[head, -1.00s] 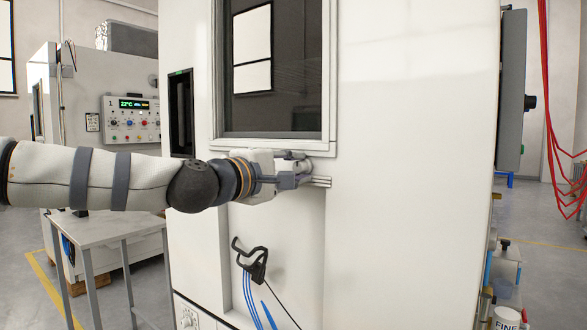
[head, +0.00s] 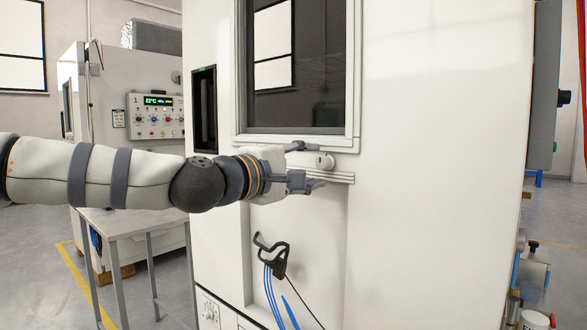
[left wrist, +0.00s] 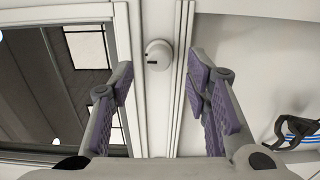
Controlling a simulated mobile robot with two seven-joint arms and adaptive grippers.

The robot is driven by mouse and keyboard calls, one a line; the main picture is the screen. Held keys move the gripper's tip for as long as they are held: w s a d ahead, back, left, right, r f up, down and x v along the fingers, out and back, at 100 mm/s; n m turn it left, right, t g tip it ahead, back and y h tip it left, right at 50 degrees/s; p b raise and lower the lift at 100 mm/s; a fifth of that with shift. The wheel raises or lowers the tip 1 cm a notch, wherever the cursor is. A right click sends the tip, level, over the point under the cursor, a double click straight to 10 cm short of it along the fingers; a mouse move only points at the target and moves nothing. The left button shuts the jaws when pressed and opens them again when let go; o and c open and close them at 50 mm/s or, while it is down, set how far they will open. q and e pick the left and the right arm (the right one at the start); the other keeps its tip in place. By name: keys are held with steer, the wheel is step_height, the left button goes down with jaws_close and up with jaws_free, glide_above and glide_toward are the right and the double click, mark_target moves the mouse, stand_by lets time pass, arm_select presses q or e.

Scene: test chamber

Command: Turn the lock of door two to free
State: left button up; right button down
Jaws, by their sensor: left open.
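A small round white knob (head: 325,162), likely the lock, sits under the lower edge of the door window (head: 300,70) on a large white cabinet. In the left wrist view the knob (left wrist: 160,50) has a small dark mark at its lower left. My left gripper (head: 310,167) is open beside the knob, one finger above and one below its level. In the left wrist view my left gripper's fingers (left wrist: 161,75) stand apart with the knob between and beyond them, apparently not touched. No door number or lock marking is readable. My right gripper is out of view.
A ledge (head: 325,177) runs just below the knob. A black hook (head: 272,255) with blue cables hangs lower on the cabinet. A grey table (head: 135,225) stands at the left, before another cabinet with a control panel (head: 157,116).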

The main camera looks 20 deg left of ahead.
arm_select(q)
steer(key=v, duration=0.9)
steer(key=shift+r, duration=0.1)
